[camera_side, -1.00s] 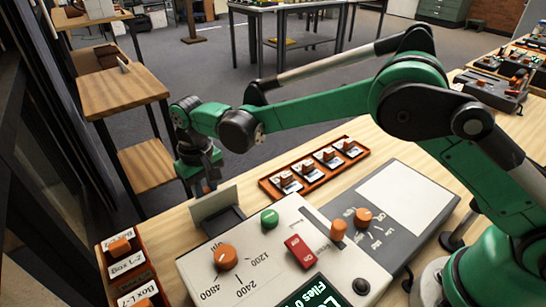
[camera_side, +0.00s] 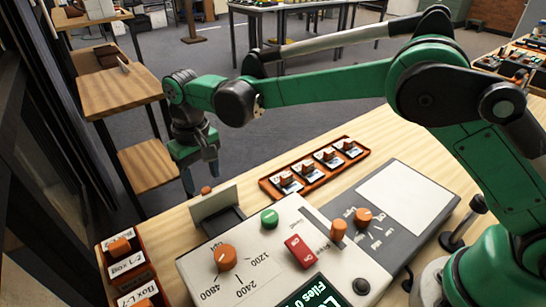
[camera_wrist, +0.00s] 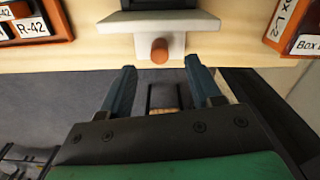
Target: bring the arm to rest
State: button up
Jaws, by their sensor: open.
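My gripper (camera_side: 202,182) is open and empty at the far left edge of the table. Its two fingers also show apart in the wrist view (camera_wrist: 162,75). Just beyond the fingertips is a small orange-brown knob (camera_wrist: 159,50) on an upright grey plate (camera_wrist: 118,44). The fingers look apart from the knob. The arm is stretched out across the table, not folded.
The console (camera_side: 262,262) has orange dials, a green button and a red switch. A red tray (camera_side: 272,191) of labelled pieces lies behind it. Another red tray (camera_side: 128,250) is at left. Wooden shelves (camera_side: 120,92) stand beyond the table edge.

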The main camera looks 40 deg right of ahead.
jog(key=shift+r, duration=0.8)
jog(key=shift+d+r, duration=0.1)
jog(key=s+d+r+t, duration=0.2)
jog(key=d+r, duration=0.4)
jog(key=d, duration=0.1)
jog(key=s+d+m+t, duration=0.1)
jog(key=s+d+t, duration=0.4)
jog(key=s+d, duration=0.6)
jog(key=shift+s+d+m, duration=0.2)
jog(key=shift+s+m, duration=0.2)
jog(key=shift+s, duration=0.8)
